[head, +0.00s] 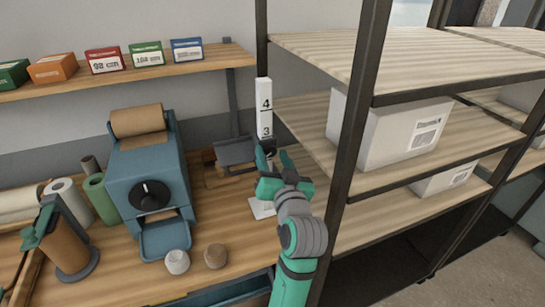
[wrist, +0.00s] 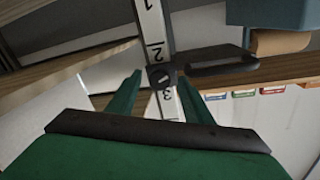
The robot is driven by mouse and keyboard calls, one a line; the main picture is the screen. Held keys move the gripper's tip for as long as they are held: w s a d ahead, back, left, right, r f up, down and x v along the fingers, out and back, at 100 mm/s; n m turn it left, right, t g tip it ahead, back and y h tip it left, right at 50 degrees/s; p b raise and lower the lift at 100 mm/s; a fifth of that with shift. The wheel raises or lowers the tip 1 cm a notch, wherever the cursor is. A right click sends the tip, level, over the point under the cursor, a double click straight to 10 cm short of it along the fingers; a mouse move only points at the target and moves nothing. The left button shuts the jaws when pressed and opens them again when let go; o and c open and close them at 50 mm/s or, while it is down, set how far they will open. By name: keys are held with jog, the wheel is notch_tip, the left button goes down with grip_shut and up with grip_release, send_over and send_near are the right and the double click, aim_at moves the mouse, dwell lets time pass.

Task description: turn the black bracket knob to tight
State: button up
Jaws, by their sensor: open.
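The black bracket knob (wrist: 160,77) sits on the front of a white post (wrist: 152,28) with printed numbers, in the middle of the wrist view. It looks round with a light mark on its face. The dark bracket (wrist: 215,61) extends sideways from it; in the head view it shows as a flat dark plate (head: 236,152). The post (head: 264,105) also stands upright in the head view. My gripper (wrist: 160,82) is open, one finger on each side of the knob with gaps visible. In the head view my gripper (head: 272,160) partly hides the knob.
A blue machine (head: 150,180) with a black dial stands left on the workbench (head: 110,285). Two small round pieces (head: 177,262) lie in front of it. A shelf rack with a dark upright (head: 352,130) and white boxes (head: 392,130) stands close right of my arm.

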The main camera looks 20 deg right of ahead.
jog(key=c, duration=1.1)
jog(key=shift+o, duration=0.2)
jog(key=shift+w, duration=0.1)
